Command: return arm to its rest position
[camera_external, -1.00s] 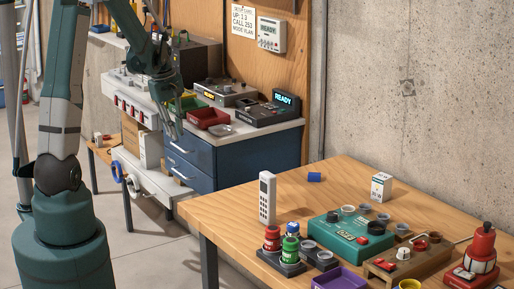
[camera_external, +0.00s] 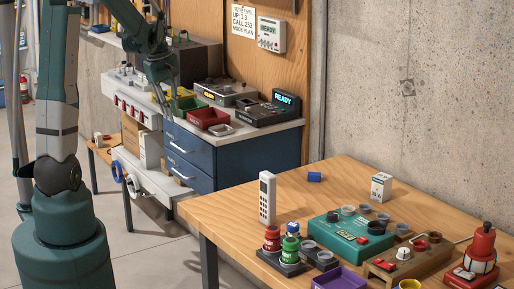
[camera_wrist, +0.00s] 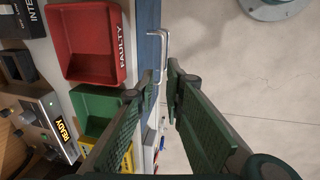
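My gripper (camera_wrist: 165,85) shows in the wrist view with its two green fingers apart and nothing between them. In the external view my gripper (camera_external: 170,122) hangs in front of the blue drawer cabinet (camera_external: 236,165), left of the trays. The wrist view looks down past the cabinet's front edge onto the floor. A silver drawer handle (camera_wrist: 160,50) lies just beyond the fingertips in that view; I cannot tell the distance.
The red tray (camera_wrist: 85,45) marked FAULTY, the green tray (camera_wrist: 97,110) and the yellow tray (camera_wrist: 112,160) stand beside my gripper. A wooden table (camera_external: 215,215) with several devices is at the right.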

